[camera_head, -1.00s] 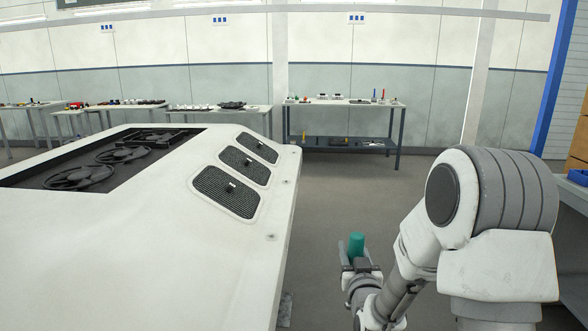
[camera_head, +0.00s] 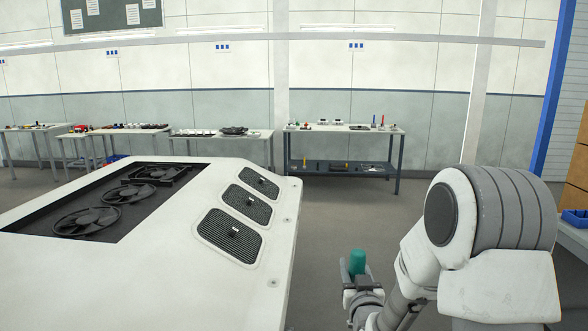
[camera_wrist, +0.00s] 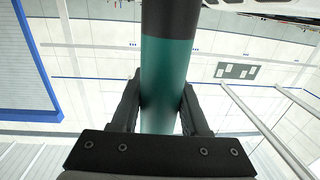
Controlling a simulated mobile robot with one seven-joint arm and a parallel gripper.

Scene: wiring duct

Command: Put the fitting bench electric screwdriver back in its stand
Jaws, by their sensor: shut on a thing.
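The electric screwdriver (camera_head: 357,262) is a teal cylinder that stands up out of my gripper (camera_head: 357,278) at the lower right of the head view. In the wrist view the screwdriver (camera_wrist: 167,75) shows as a teal body with a black part at the top of the picture. My gripper (camera_wrist: 160,105) is shut on its teal body, one black finger on each side. The lower end of the screwdriver is hidden by the gripper. The stand cannot be made out in either view.
Benches with small parts stand along the far wall; the nearest central one (camera_head: 345,129) has a lower shelf. Grey floor (camera_head: 350,205) lies open before it. A blue post (camera_head: 552,100) stands at right.

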